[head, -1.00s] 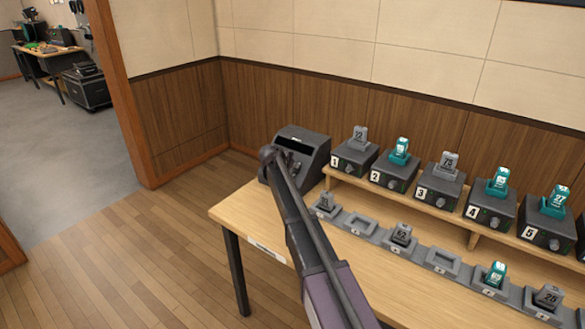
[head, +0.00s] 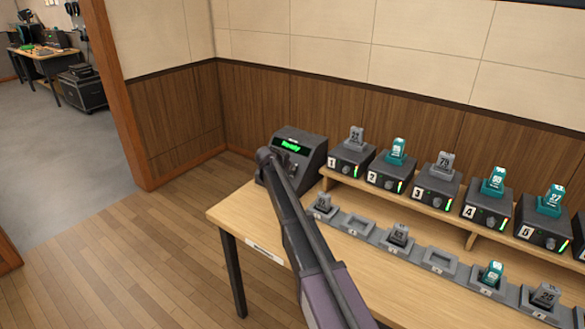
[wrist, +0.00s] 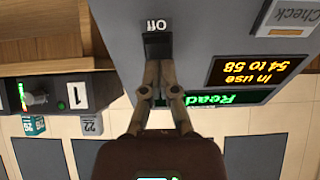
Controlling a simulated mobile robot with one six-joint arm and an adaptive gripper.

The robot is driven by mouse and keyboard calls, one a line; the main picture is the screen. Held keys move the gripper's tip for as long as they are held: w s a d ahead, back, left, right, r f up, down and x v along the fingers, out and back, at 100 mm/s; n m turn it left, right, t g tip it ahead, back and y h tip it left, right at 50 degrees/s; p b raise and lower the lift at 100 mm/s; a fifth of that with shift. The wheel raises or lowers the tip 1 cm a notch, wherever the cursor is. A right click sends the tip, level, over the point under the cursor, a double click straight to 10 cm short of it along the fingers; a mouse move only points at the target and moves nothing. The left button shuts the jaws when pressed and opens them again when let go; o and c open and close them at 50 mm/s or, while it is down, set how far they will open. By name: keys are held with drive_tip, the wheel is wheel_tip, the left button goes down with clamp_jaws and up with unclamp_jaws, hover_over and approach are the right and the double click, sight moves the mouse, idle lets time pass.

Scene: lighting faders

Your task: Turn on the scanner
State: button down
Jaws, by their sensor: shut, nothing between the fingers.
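The scanner (head: 312,160) is a dark box at the left end of the wooden table. Its screen (head: 290,146) is lit with green "Ready" text. The wrist view, upside down, shows its grey front close up, with a green "Ready" screen (wrist: 222,99), an amber "In use 54 to 58" screen (wrist: 262,68) and a pale "Check" plate (wrist: 293,17). A black switch (wrist: 158,42) sits beside an "Off" label (wrist: 158,23). My gripper (wrist: 158,68) is shut and empty, its fingertips at the switch; contact is unclear. It also shows in the head view (head: 267,156), in front of the scanner.
A shelf (head: 395,197) right of the scanner carries several numbered dark units with grey or teal packs and lit green indicators. A row of grey cradles (head: 355,226) lies in front, some empty. Floor left of the table (head: 130,250) is clear.

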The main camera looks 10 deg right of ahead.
drive_tip(key=shift+s+a+f, duration=0.25)
drive_tip(key=shift+s+a, duration=0.1)
drive_tip(key=shift+r, duration=0.15)
idle(0.4)
drive_tip(key=shift+p+v, duration=0.65)
drive_tip(key=shift+v, duration=0.2)
drive_tip(key=w+d+r+p+v, duration=0.1)
drive_tip(key=r+p+v, duration=0.1)
drive_tip(key=p+v, duration=0.7)
drive_tip(key=v, duration=0.2)
drive_tip(key=shift+r, duration=0.35)
drive_tip(key=shift+s, duration=0.1)
drive_tip(key=s+d+f+n+g+y, duration=0.2)
drive_tip(key=s+n, duration=0.1)
drive_tip(key=s, duration=1)
drive_tip(key=s+d+f+n+g+y, duration=0.2)
drive_tip(key=s+n, duration=0.1)
drive_tip(key=s, duration=1)
drive_tip(key=s+d+f+n+g+y, duration=0.2)
drive_tip(key=s+f+n+g+y, duration=0.1)
drive_tip(key=s, duration=1)
drive_tip(key=shift+d, duration=0.4)
drive_tip(key=shift+d, duration=0.1)
